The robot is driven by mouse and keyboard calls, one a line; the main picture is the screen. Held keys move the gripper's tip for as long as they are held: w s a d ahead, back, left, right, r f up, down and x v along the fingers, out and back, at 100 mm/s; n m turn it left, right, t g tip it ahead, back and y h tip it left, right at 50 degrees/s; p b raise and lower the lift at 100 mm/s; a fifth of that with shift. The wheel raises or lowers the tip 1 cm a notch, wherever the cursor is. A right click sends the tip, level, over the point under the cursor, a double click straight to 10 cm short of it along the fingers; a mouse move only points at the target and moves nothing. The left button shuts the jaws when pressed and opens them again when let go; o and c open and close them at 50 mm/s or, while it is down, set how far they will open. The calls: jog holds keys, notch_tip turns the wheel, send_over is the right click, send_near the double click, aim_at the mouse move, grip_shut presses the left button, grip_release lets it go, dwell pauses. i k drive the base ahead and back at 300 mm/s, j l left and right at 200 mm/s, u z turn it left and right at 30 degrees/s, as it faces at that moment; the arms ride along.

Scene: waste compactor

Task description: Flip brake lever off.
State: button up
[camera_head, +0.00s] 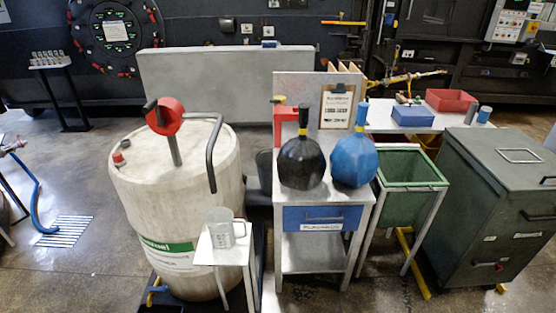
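No part is plainly marked as the brake lever, and I cannot tell which part it is. A small red-tipped handle (487,266) sits low on the front of the dark green lidded bin (480,190) at the right. A small yellow and blue part (155,291) shows low at the left foot of the white drum (175,200). A yellow bar (413,263) stands low between the green open bin (410,188) and the dark bin. The positions of these small parts are too small to read. My gripper is not in view.
A steel cart (325,255) with a blue drawer bears a black flask (302,162) and a blue flask (354,163). A grey measuring jug (222,228) stands on a small white stand (232,257). Open floor lies at the left, around a floor grate (63,230).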

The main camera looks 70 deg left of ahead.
aim_at(499, 268)
jog(key=u, duration=2.2)
jog(key=z, duration=1.3)
jog(key=i+l, duration=0.2)
jog(key=i, duration=0.5)
jog(key=i+l+z, duration=0.1)
jog(key=i, duration=0.6)
jog(key=i+l, duration=0.2)
jog(key=i, duration=0.55)
jog(key=i+l+z, duration=0.1)
jog(key=i, duration=0.6)
